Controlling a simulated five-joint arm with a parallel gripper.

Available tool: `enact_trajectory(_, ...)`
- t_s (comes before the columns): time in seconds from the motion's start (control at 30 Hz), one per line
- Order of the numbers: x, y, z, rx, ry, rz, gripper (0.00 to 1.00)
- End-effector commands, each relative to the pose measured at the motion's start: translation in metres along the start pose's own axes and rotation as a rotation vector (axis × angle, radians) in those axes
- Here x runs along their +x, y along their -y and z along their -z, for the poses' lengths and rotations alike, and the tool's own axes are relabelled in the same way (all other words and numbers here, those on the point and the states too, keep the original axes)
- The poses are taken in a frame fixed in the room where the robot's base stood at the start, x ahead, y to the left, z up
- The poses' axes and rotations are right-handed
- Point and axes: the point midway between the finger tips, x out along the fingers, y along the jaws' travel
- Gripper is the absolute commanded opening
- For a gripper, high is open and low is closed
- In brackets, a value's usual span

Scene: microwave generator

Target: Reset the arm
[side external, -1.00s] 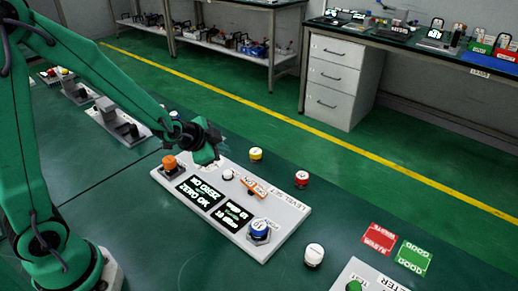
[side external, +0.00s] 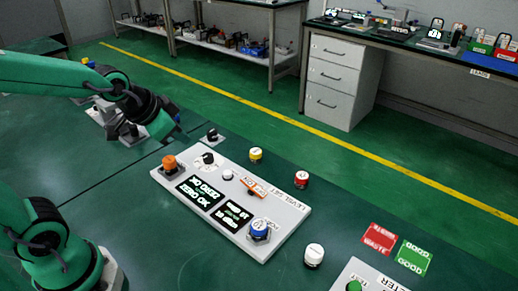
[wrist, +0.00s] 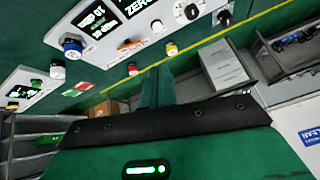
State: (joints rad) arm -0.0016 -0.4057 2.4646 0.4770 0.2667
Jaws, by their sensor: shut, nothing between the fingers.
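My gripper (side external: 166,125) is shut and empty. In the side external view it hangs above the bench, left of and behind the panel's orange knob. In the wrist view my gripper (wrist: 157,85) points toward the bench edge, with nothing between its fingers. The white generator panel (side external: 285,215) lies on the green bench (side external: 180,250). It carries an orange knob (side external: 170,163), a black knob (side external: 208,158), a white button (side external: 227,175), an orange lever (side external: 255,187), two lit displays and a blue knob (side external: 260,228). The panel also shows in the wrist view (wrist: 95,50).
Yellow (side external: 256,154), red (side external: 302,179) and white (side external: 314,254) capped pieces stand around the panel. Red (side external: 380,239) and green (side external: 414,257) cards lie at the right. Another panel (side external: 370,275) sits at the front right. The bench's front middle is clear.

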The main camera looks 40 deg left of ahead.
Motion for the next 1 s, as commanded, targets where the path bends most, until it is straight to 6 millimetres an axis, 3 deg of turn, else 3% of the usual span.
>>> enact_trajectory(0.2,-0.043,-0.007,-0.023,-0.123,0.044,-0.010,0.00)
enact_trajectory(0.4,-0.071,-0.013,-0.045,-0.217,0.087,-0.015,0.00)
enact_trajectory(0.6,-0.083,-0.016,-0.057,-0.261,0.111,-0.016,0.00)
enact_trajectory(1.0,-0.084,-0.016,-0.058,-0.266,0.114,-0.016,0.00)
